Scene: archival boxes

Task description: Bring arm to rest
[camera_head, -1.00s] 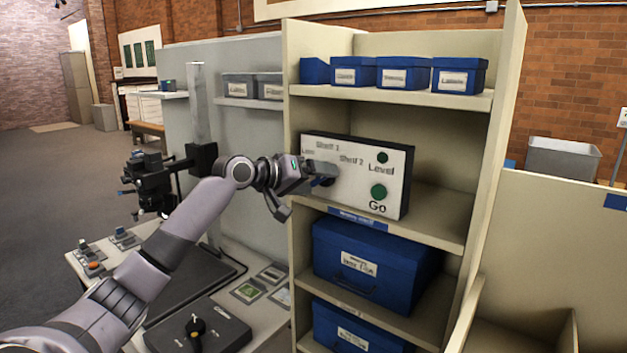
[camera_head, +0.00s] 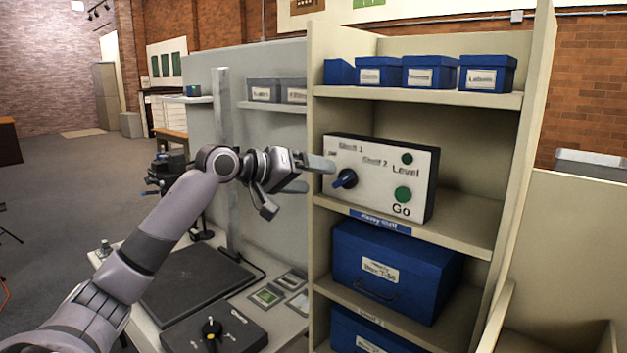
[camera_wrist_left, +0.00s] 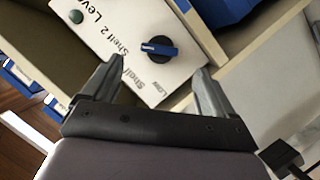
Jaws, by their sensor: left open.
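My left arm (camera_head: 160,235) reaches in from the lower left of the head view. My left gripper (camera_head: 312,175) is open and empty, just left of the control panel's blue knob (camera_head: 345,179). The white panel (camera_head: 385,172) stands on the middle shelf, with a green Level button (camera_head: 407,159) and a green Go button (camera_head: 403,194). In the left wrist view the two fingers (camera_wrist_left: 160,85) are spread apart, with the blue knob (camera_wrist_left: 162,49) beyond and between them. No contact with the knob shows there. My right gripper is not in view.
The shelf unit (camera_head: 420,100) holds several small blue boxes on top and a large blue box (camera_head: 395,265) below the panel. A desk with a black mat (camera_head: 195,285) and a black dial box (camera_head: 215,335) lies below my arm. The floor at left is open.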

